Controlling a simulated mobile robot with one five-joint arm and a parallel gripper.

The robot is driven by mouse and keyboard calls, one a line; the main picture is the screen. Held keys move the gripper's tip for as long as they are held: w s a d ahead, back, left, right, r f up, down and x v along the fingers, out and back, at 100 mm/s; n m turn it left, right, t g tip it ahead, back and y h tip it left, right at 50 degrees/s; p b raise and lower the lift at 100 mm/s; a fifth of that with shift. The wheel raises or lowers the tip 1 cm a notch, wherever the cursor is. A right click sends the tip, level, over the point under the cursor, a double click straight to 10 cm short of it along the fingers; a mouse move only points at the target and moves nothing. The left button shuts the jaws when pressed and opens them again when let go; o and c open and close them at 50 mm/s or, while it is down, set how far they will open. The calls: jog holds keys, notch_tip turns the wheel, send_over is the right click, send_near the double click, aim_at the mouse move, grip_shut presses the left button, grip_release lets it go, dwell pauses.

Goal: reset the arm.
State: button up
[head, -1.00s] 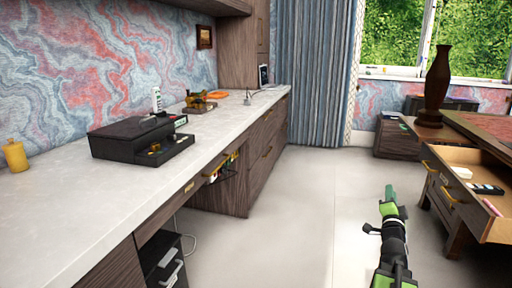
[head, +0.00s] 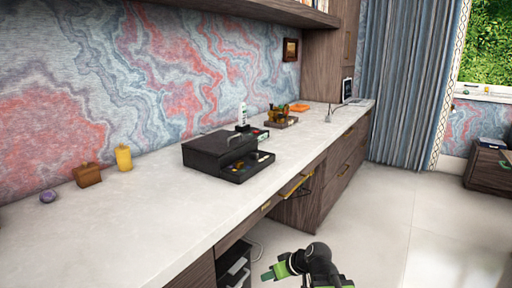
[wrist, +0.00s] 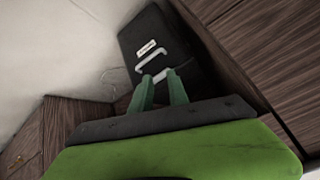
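My gripper (head: 268,273) is at the bottom of the head view, in front of the desk and below its top, with its green end pointing left. In the wrist view my gripper (wrist: 160,76) shows two green fingers with a gap between their tips and nothing between them. Behind the fingers in that view is a dark file cabinet (wrist: 150,28) with pale handles. My arm is bent at the bottom of the head view.
The long pale desk (head: 130,225) bears a black box organizer (head: 215,150), a yellow bottle (head: 123,158), a wooden block (head: 87,175) and a plant tray (head: 281,120). A drawer (head: 295,185) sits under the top. The floor (head: 400,225) to the right is clear.

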jog(key=s+d+f+m+g+h, duration=0.55)
jog(key=s+d, duration=0.35)
jog(key=d, duration=0.3)
notch_tip(320, 180, up, 38)
jog(key=p, duration=3.8)
jog(key=shift+s+m+h, duration=0.35)
jog(key=shift+h, duration=0.1)
jog(key=shift+f+t, duration=0.15)
jog(key=shift+t, duration=0.1)
